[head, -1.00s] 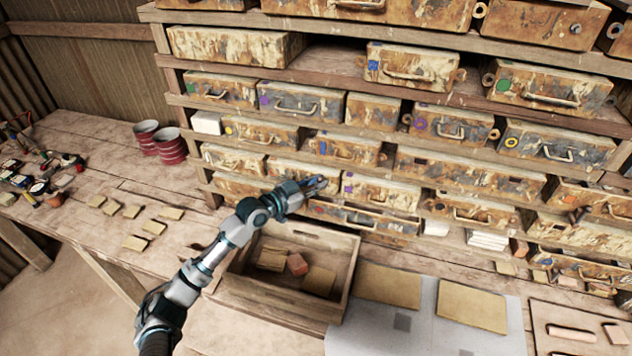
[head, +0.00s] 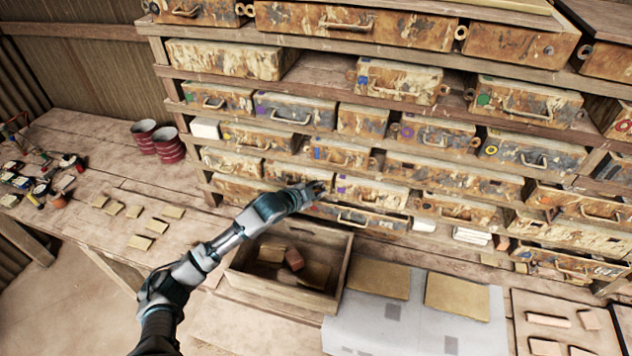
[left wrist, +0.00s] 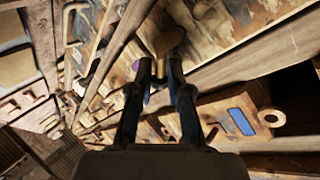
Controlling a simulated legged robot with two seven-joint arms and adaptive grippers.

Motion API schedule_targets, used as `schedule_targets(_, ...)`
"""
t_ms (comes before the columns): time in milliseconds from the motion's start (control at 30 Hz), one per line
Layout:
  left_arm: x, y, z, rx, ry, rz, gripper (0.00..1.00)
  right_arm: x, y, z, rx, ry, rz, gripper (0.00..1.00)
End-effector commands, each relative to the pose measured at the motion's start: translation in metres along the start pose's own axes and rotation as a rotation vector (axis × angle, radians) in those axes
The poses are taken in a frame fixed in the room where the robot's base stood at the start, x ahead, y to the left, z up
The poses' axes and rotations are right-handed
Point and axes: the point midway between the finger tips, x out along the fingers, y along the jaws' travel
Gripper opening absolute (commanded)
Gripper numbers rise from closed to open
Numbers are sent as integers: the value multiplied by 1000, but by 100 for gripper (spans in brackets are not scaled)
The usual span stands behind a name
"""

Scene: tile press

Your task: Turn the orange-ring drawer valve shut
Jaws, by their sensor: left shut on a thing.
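My left gripper (head: 318,190) reaches to the lower drawer rows of the shelf, beside a drawer with a purple mark (head: 370,193). In the left wrist view its two fingers (left wrist: 160,72) are shut on a tan, round-edged knob (left wrist: 168,42), which looks like a valve. I cannot tell the colour of any ring around it. My right gripper is out of view.
An open wooden crate (head: 345,282) with several blocks stands below my left gripper. A grey-white sheet (head: 405,338) with tan slabs lies right of it. Red tins (head: 167,143) and small tiles (head: 140,242) are on the left bench. Other drawers closely surround the gripper.

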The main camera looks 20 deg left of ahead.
Motion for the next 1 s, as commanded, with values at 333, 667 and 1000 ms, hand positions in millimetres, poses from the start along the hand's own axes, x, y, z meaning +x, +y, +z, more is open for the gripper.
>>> schedule_targets(333,7,12,1,271,-184,9,0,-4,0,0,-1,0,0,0)
schedule_targets(667,11,19,3,472,-318,12,0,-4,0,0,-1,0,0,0)
schedule_targets(1000,13,21,4,572,-384,13,0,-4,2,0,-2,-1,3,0)
